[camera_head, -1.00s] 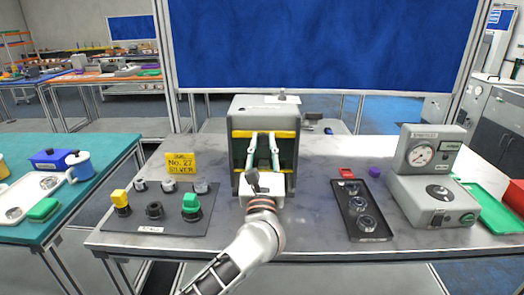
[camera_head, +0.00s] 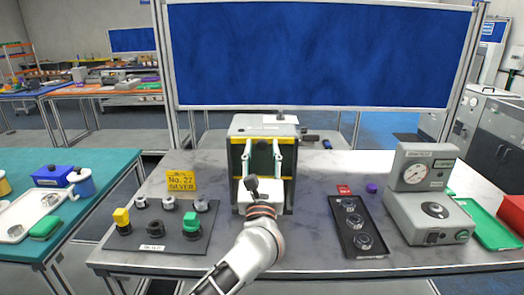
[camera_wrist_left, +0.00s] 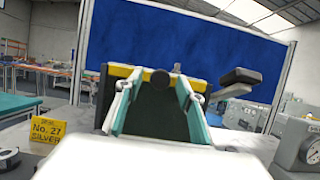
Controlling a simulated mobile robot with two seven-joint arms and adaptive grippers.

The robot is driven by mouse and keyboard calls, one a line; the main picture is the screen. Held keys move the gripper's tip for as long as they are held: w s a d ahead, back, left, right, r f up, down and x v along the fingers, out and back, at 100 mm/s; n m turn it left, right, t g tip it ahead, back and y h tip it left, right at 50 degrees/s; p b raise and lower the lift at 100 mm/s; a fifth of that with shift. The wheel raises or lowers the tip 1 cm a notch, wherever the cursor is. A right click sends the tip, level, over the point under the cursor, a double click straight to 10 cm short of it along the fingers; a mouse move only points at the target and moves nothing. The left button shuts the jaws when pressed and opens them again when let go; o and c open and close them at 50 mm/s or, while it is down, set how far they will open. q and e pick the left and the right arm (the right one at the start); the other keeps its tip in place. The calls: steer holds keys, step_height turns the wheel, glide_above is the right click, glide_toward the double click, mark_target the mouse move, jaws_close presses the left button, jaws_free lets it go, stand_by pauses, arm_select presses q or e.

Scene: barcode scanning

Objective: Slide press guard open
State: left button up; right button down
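The press (camera_head: 262,122) is a grey box at the back middle of the table. Its front has a dark panel with yellow edges, the guard (camera_head: 262,163). My left gripper (camera_head: 263,146) reaches up in front of it, its two pale green fingers spread apart. In the left wrist view the open fingers (camera_wrist_left: 155,88) stand either side of the dark panel (camera_wrist_left: 158,110), with a yellow bar (camera_wrist_left: 122,72) behind. I cannot tell whether the fingers touch anything. My right gripper is not in view.
A dark lever (camera_wrist_left: 240,78) sticks out at the press's right. Left are a yellow sign (camera_head: 181,181) and a grey mat (camera_head: 150,243) with knobs. Right are a black tray (camera_head: 345,215) and a grey gauge device (camera_head: 425,215). Table stays clear between press and tray.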

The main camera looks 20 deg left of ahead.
arm_select(q)
steer(key=v, duration=1.2)
